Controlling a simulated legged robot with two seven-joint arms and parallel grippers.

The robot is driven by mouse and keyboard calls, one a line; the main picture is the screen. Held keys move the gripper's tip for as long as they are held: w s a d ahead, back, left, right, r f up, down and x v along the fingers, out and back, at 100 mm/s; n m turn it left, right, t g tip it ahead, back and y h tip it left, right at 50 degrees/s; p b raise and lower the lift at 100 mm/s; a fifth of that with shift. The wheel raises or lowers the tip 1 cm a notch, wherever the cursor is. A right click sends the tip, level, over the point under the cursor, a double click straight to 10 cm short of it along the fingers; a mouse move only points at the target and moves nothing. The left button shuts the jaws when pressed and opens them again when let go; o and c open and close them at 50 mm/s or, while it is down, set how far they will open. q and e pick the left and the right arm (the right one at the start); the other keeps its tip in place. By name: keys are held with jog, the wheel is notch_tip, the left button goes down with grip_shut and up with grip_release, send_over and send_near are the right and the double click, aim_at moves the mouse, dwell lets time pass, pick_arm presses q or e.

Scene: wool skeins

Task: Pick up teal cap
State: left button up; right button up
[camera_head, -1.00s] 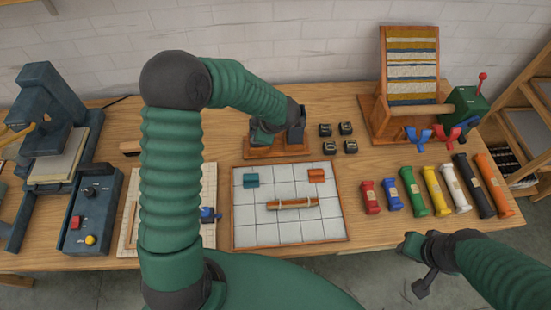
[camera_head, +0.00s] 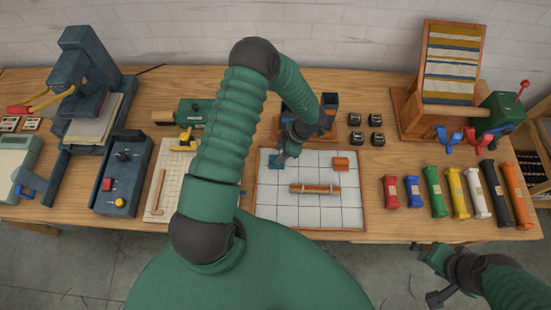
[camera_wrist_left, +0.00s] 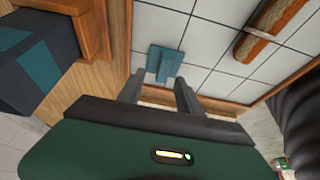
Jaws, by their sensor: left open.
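The teal cap (camera_head: 275,163) lies on the upper left of the white gridded board, partly hidden by my left gripper (camera_head: 284,158) in the head view. In the left wrist view the teal cap (camera_wrist_left: 164,63) is a small flat piece with a raised rib. It sits just beyond my left fingertips (camera_wrist_left: 158,90). The fingers are apart with nothing between them, and a small gap to the cap shows. My right gripper (camera_head: 436,278) is open and empty off the table's front edge.
The wood-rimmed gridded board (camera_head: 338,218) also holds an orange piece (camera_head: 341,164) and a brown roll (camera_head: 315,188). A wooden holder with dark blocks (camera_head: 328,110) stands behind it. Several colored skeins lie to the right (camera_head: 437,191).

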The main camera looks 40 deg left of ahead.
pick_arm(q)
jog(key=x, duration=0.3)
jog(key=shift+d, duration=0.15)
jog(key=shift+d+f, duration=0.15)
jog(key=shift+f, duration=0.05)
jog(key=shift+d+r, duration=0.1)
jog(key=shift+d, duration=0.3)
jog(key=shift+c, duration=2.3)
jog(key=shift+a, duration=0.3)
grip_shut()
jog(key=shift+a, duration=0.1)
pick_arm(e)
jog(key=shift+s+d+r, duration=0.1)
jog(key=shift+d+r, duration=0.2)
jog(key=shift+r, duration=0.1)
